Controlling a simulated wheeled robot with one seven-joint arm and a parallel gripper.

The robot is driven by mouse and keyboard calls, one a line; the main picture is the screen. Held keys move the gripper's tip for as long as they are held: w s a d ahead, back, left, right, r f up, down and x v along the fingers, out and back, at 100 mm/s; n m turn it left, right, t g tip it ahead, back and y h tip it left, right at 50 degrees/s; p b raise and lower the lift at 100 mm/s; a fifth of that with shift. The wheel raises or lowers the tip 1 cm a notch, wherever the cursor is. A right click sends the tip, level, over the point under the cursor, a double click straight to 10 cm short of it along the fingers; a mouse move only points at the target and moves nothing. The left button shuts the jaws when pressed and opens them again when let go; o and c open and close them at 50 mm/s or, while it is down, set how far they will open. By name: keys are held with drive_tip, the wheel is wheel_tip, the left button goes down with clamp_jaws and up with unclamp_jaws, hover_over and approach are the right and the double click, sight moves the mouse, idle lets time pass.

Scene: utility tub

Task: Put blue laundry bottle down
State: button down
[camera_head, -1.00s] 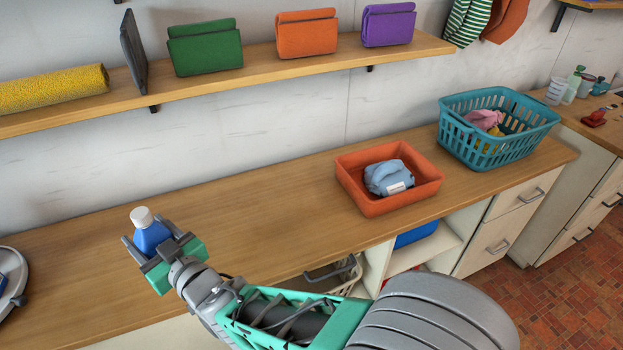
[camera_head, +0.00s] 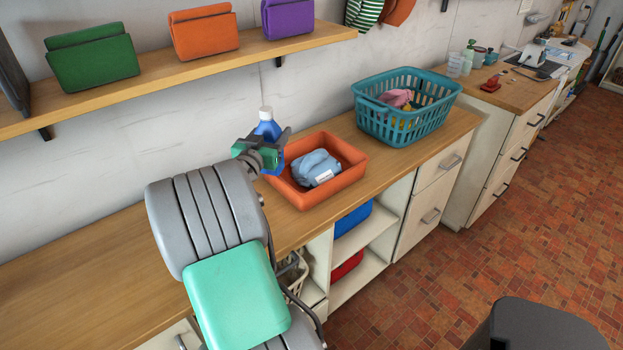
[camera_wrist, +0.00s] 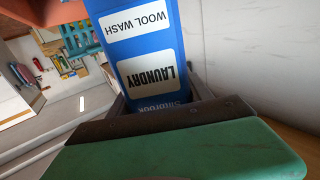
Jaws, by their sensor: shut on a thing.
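The blue laundry bottle (camera_head: 268,130) has a white cap and stands about upright in my gripper (camera_head: 262,148). In the wrist view the bottle (camera_wrist: 150,70) fills the middle, with labels reading "WOOL WASH" and "LAUNDRY". My gripper is shut on it. In the head view the bottle is at the back left side of the orange tray (camera_head: 342,187).
A folded blue cloth (camera_head: 316,168) lies in the orange tray. A teal laundry basket (camera_head: 430,118) with cloths stands to its right. A shelf (camera_head: 160,72) with folded green, orange and purple items runs along the wall above. The counter's left part is clear.

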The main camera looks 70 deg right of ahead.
drive_tip(key=s+d+m+g, duration=0.2)
drive_tip(key=s+d+g, duration=0.2)
drive_tip(key=s, duration=0.2)
wheel_tip(320, 180, down, 10)
drive_tip(key=shift+r, duration=0.2)
drive_tip(key=shift+f+b, duration=0.25)
drive_tip(key=shift+b, duration=0.05)
drive_tip(key=shift+c, duration=2.2)
unclamp_jaws()
drive_tip(key=shift+r, duration=0.1)
